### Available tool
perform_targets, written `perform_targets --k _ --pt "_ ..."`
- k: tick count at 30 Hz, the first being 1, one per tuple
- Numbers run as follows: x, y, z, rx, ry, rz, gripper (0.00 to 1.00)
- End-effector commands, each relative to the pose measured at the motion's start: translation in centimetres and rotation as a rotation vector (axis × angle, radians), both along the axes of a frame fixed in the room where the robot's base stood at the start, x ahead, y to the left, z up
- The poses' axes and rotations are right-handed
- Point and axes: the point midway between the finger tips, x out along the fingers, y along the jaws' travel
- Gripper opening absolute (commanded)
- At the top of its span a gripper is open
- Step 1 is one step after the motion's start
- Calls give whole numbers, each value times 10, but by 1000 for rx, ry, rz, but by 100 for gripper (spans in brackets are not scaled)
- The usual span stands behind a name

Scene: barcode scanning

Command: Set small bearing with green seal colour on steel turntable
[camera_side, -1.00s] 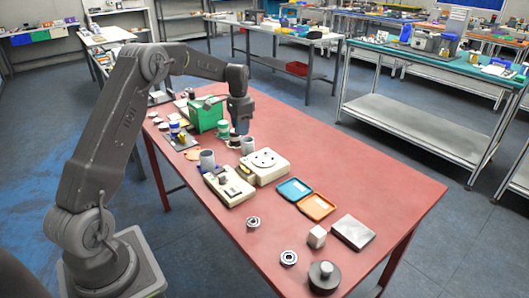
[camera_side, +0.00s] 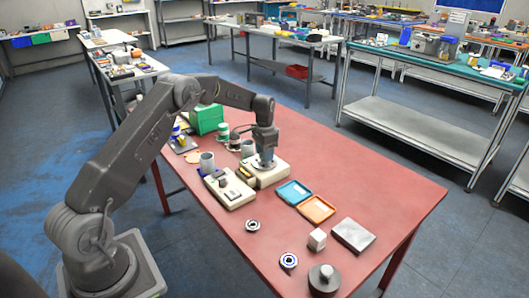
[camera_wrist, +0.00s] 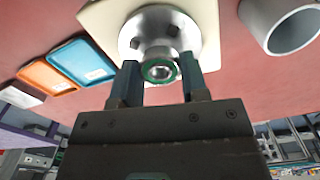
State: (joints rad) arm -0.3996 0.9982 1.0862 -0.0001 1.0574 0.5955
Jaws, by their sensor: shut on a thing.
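In the wrist view my gripper (camera_wrist: 160,85) is shut on a small bearing with a green seal (camera_wrist: 161,71). The steel turntable (camera_wrist: 157,25), a round silver disc with dark spots on a cream base (camera_wrist: 105,22), lies directly beyond the bearing. I cannot tell whether the bearing touches it. In the side view my gripper (camera_side: 266,160) is over the cream base (camera_side: 258,180) and hides most of the turntable; the bearing is too small to make out there.
A blue tray (camera_side: 294,192) and an orange tray (camera_side: 316,208) lie right of the base.

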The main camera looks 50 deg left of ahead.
Motion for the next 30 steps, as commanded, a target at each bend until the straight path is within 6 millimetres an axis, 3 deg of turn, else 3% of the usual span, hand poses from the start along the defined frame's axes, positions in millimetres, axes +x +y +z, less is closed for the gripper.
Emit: perform_targets --k 18,19,27,30 --pt "0 0 -11 1 -1 0 13" --pt "0 0 -11 0 0 0 42" --pt "0 0 -11 0 0 0 66" --pt "0 0 -11 0 0 0 66"
